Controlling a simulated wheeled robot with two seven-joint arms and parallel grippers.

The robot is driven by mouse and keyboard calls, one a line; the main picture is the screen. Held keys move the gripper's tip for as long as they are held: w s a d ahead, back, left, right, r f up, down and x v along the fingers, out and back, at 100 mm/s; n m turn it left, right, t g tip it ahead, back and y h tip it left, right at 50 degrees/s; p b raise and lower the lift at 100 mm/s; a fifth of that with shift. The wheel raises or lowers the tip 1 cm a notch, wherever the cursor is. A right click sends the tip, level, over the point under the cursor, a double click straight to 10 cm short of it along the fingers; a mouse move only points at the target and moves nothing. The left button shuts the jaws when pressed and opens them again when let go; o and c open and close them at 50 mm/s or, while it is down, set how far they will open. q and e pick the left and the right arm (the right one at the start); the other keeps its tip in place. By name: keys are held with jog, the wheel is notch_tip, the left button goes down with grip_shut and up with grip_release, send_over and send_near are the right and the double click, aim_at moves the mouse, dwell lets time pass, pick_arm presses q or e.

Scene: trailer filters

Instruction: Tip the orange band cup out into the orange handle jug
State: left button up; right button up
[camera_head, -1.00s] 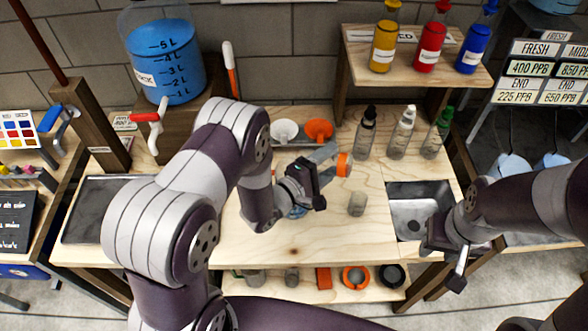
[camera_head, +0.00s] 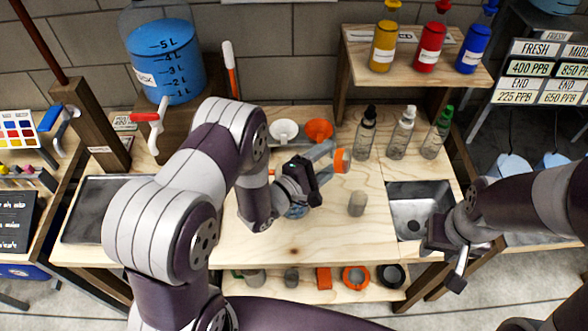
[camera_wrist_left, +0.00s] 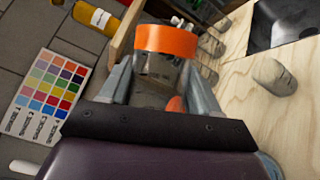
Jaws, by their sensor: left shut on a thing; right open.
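The orange band cup (camera_head: 342,161) is between the fingers of my left gripper (camera_head: 330,162), which is shut on it above the table. In the left wrist view the cup (camera_wrist_left: 165,42) shows its orange band beyond the fingertips and its clear body between the fingers. The cup looks tilted; its contents are unclear. A small bluish vessel (camera_head: 297,212) lies partly hidden under my left gripper; I cannot tell whether it is the orange handle jug. An orange patch (camera_wrist_left: 177,104) shows behind the cup's clear body. My right gripper (camera_head: 449,267) is open and empty by the sink.
A small grey cup (camera_head: 357,204) stands right of my left gripper. Several dropper bottles (camera_head: 402,135) stand behind it. White (camera_head: 283,132) and orange (camera_head: 319,130) funnels are at the back. A sink (camera_head: 412,213) is at right. The table's front middle is clear.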

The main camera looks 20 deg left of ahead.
pick_arm(q)
jog(key=shift+s+a+r, duration=0.1)
jog(key=shift+s+r, duration=0.05)
jog(key=shift+r, duration=0.05)
jog(key=shift+a+n, duration=0.1)
jog(key=shift+n, duration=0.3)
jog(key=shift+a+r+t, duration=0.1)
jog(key=shift+r+t, duration=0.1)
jog(key=shift+t, duration=0.1)
jog(key=shift+w+n, duration=0.2)
jog(key=shift+n, duration=0.1)
jog(key=shift+s+a+r, duration=0.15)
jog(key=shift+a+n+t, duration=0.1)
jog(key=shift+n+t, duration=0.2)
jog(key=shift+n, duration=0.1)
jog(key=shift+a+r, duration=0.1)
jog(key=shift+r, duration=0.05)
jog(key=shift+a+n, duration=0.1)
jog(key=shift+n, duration=0.2)
jog(key=shift+a+r+h, duration=0.1)
jog(key=shift+r+h, duration=0.05)
jog(key=shift+h, duration=0.15)
